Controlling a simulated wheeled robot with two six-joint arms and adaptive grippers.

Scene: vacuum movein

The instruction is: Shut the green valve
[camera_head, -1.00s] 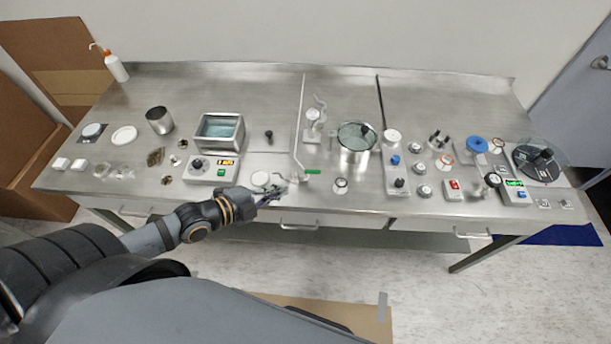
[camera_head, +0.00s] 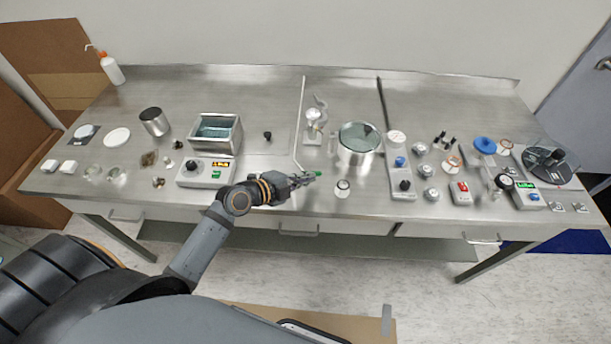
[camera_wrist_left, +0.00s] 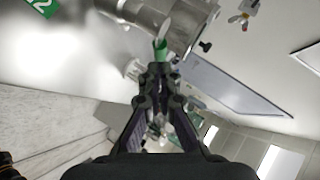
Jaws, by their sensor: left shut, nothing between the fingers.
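The green valve (camera_head: 317,173) is a small green handle near the front edge of the steel bench, at the lower end of a thin pale tube (camera_head: 298,150). My left gripper (camera_head: 305,179) is right at the handle, coming from the left, and partly covers it. In the left wrist view, the green part (camera_wrist_left: 160,48) shows just beyond the tips of my left gripper (camera_wrist_left: 158,68). The fingers are together with nothing between them. Whether the tips touch the handle I cannot tell. My right gripper is not in view.
A steel pot (camera_head: 358,146) stands right of the valve, with a small round jar (camera_head: 342,188) in front of it. A bath with a control box (camera_head: 206,172) stands to the left. Several knobs and gauges crowd the bench's right side.

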